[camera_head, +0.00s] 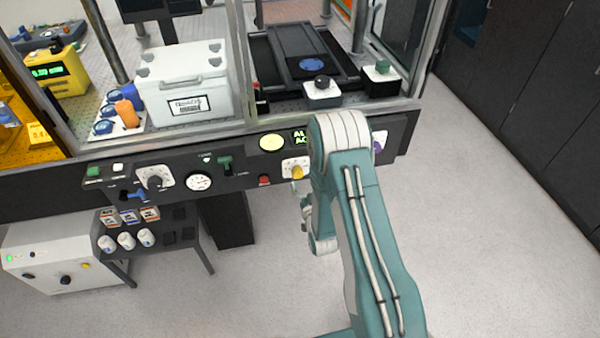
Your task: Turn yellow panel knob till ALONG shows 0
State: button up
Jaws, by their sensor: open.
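The yellow knob (297,172) sits on a white plate on the dark front panel, just left of my arm. The green-lit display (299,138) is above it; only the first letters of its two lines show, and my arm hides the rest, so the ALONG value cannot be read.
The panel also bears a round gauge (199,182), a grey knob (155,182), a blue lever (134,194), a red button (264,180), a green-topped switch (225,165) and a purple knob (378,146). A small shelf (186,222) holds white jars at lower left. Floor at right is clear.

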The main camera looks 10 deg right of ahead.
aim_at(299, 175)
jog(key=w, duration=0.1)
jog(key=w+a, duration=0.1)
jog(key=w, duration=0.2)
jog(key=shift+w+a, duration=0.4)
jog(key=shift+w+d, duration=0.1)
jog(key=shift+w, duration=0.1)
jog(key=shift+d, duration=0.5)
jog(key=shift+a, duration=0.15)
jog(key=c, duration=1.1)
jog(key=shift+a, duration=0.2)
jog(key=shift+c, duration=0.3)
